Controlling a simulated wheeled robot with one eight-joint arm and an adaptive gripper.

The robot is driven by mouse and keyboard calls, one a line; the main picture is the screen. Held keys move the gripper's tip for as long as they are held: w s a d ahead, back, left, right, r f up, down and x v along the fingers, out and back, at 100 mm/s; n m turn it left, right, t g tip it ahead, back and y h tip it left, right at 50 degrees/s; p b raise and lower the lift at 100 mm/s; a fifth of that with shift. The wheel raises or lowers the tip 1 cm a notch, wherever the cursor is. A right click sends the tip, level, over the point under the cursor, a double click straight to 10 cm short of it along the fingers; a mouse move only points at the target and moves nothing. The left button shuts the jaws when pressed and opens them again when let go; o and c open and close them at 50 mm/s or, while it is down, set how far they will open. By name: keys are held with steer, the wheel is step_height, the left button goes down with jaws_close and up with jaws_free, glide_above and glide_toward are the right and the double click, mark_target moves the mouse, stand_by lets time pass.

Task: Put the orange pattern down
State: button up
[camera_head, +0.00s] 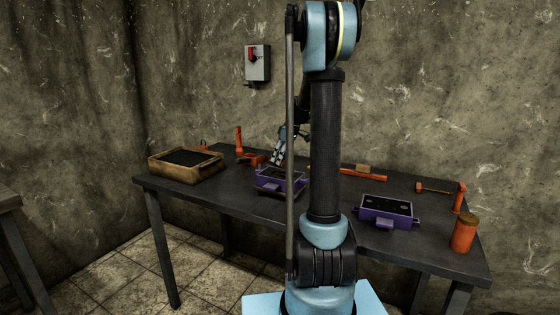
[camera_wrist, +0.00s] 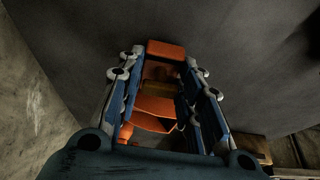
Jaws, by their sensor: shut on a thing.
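My gripper (camera_head: 277,158) is low over the back of the dark table, left of my arm's column. In the wrist view my gripper (camera_wrist: 160,85) has its fingers on both sides of the orange pattern (camera_wrist: 155,106) and is shut on it. The pattern's outline is partly hidden by the fingers. In the head view an orange shape (camera_head: 252,159) shows just left of the fingertips, at table level. I cannot tell whether the pattern touches the table.
A purple flask (camera_head: 267,184) stands in front of my gripper; another purple flask (camera_head: 372,216) is right of my column. A wooden sand box (camera_head: 171,172) is at the left. Orange tools and an orange can (camera_head: 463,235) lie or stand around. The table (camera_head: 215,195) is bare at front left.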

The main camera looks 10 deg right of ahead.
steer(key=shift+f, duration=0.3)
steer(key=o, duration=0.8)
steer(key=shift+f, duration=0.1)
steer(key=v, duration=1.2)
